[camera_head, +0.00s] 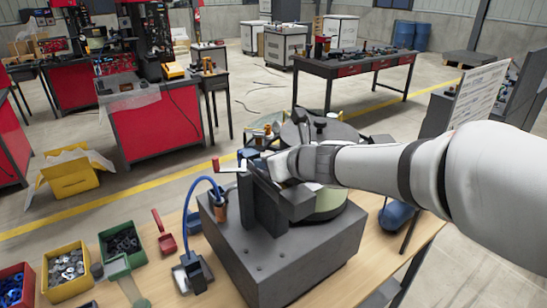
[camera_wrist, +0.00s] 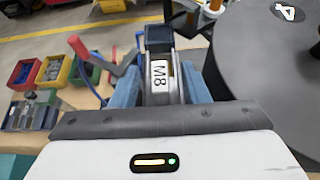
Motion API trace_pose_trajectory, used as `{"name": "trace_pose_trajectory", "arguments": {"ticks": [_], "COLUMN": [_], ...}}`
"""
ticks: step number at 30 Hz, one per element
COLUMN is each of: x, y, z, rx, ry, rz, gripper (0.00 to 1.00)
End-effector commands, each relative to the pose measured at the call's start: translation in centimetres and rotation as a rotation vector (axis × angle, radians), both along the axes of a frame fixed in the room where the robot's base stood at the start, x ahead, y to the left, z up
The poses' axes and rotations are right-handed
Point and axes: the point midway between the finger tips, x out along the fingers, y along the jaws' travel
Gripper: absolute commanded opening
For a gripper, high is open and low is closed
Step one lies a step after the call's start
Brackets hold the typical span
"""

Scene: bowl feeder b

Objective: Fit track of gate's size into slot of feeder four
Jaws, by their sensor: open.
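A silvery metal track labelled M8 (camera_wrist: 161,74) stands between the blue fingers of my gripper (camera_wrist: 163,90) in the wrist view. The fingers are open, one on each side of the track; whether either touches it is unclear. The feeder (camera_head: 285,250) is a grey block with a round bowl on it in the head view. My gripper (camera_head: 268,168) is over the feeder's upright bracket. The slot and the gate's size marking cannot be made out.
A red-handled lever (camera_wrist: 80,48) rises left of my gripper. Red, yellow (camera_head: 66,270) and green (camera_head: 122,243) bins of parts stand at left on the wooden table.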

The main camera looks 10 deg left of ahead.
Motion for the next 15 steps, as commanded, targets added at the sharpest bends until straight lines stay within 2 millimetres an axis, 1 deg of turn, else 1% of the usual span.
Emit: {"name": "trace_pose_trajectory", "arguments": {"ticks": [4,7,15], "x": [-0.1,-0.4,-2.9], "y": [-0.1,-0.5,-3.5], "z": [0.0,0.4,2.4], "rx": [-0.001,-0.001,0.000], "ry": [0.001,-0.001,-0.003], "rz": [0.000,0.000,-0.002], "gripper": [0.42,0.42,0.42]}}
